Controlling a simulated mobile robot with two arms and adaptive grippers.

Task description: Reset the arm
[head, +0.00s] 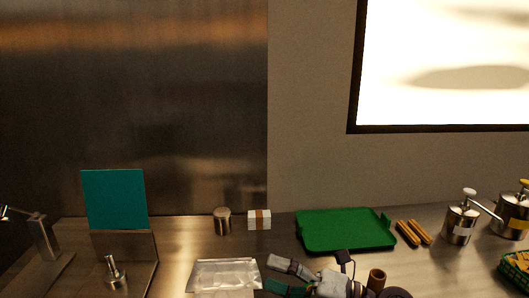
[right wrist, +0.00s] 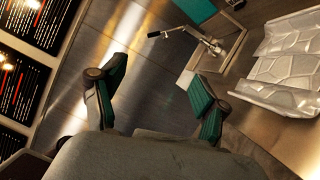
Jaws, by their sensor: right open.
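My right gripper (head: 275,276) is at the bottom middle of the head view, just right of a clear, crinkled packet or tray (head: 224,274). In the right wrist view my right gripper (right wrist: 155,92) has its two green-padded fingers spread wide, with nothing between them. The same crinkled object (right wrist: 292,62) lies to the right of the fingers there. Part of my right arm is cut off by the lower edge of the head view. My left gripper is in neither view.
A green tray (head: 345,231) lies behind my right gripper, beside two tan sticks (head: 414,232). Pump dispensers (head: 460,225) stand at the right. A small can (head: 222,221) and a white box (head: 260,220) stand near the wall. A teal panel (head: 114,200) stands at left.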

